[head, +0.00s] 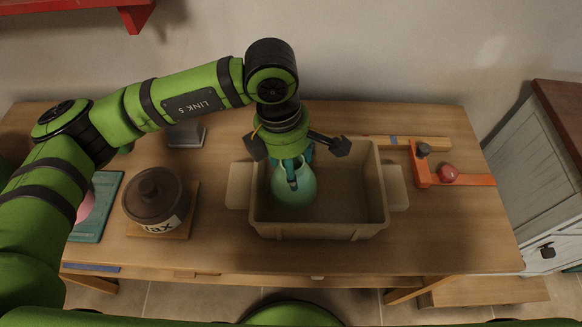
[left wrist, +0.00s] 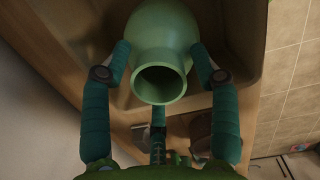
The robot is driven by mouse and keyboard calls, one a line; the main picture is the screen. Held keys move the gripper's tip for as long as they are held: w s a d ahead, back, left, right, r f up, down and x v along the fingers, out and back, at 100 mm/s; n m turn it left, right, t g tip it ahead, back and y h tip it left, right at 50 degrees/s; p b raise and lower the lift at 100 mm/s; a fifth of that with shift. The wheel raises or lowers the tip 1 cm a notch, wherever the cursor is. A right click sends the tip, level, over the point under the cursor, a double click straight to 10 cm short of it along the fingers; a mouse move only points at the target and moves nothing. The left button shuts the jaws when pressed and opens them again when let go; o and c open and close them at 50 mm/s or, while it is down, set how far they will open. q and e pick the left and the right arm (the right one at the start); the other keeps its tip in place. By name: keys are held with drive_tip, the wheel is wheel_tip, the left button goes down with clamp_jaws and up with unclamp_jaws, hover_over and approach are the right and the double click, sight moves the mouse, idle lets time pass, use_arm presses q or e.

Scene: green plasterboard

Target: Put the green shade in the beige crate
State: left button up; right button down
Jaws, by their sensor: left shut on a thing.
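The green shade (head: 297,188) is a rounded, glossy vessel with a narrower open neck. It is over the left part of the beige crate (head: 346,228), within its walls in the head view; I cannot tell whether it touches the floor of the crate. My left gripper (head: 291,176) reaches down from above and is shut on the shade near its neck. In the left wrist view the shade (left wrist: 162,50) shows its open neck towards the camera, between the fingers of the left gripper (left wrist: 160,78). My right gripper is not in view.
A brown lidded jar (head: 152,205) stands on a wooden board left of the crate. The right part of the crate is empty. The wooden table (head: 440,240) has bare room at front right.

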use_arm(q)
wheel_tip(320, 180, down, 3)
drive_tip(key=shift+f+p, duration=0.15)
drive_tip(key=shift+p, duration=0.7)
drive_tip(key=shift+f, duration=0.25)
drive_tip(key=o, duration=1.3)
drive_tip(key=shift+f, duration=0.1)
drive_tip(key=r+b, duration=0.1)
drive_tip(key=r, duration=0.2)
drive_tip(key=r+b, duration=0.1)
drive_tip(key=r, duration=0.3)
drive_tip(key=a+r+b, duration=0.1)
drive_tip(key=r, duration=0.3)
drive_tip(key=shift+s+a+r, duration=0.1)
drive_tip(key=shift+r, duration=0.45)
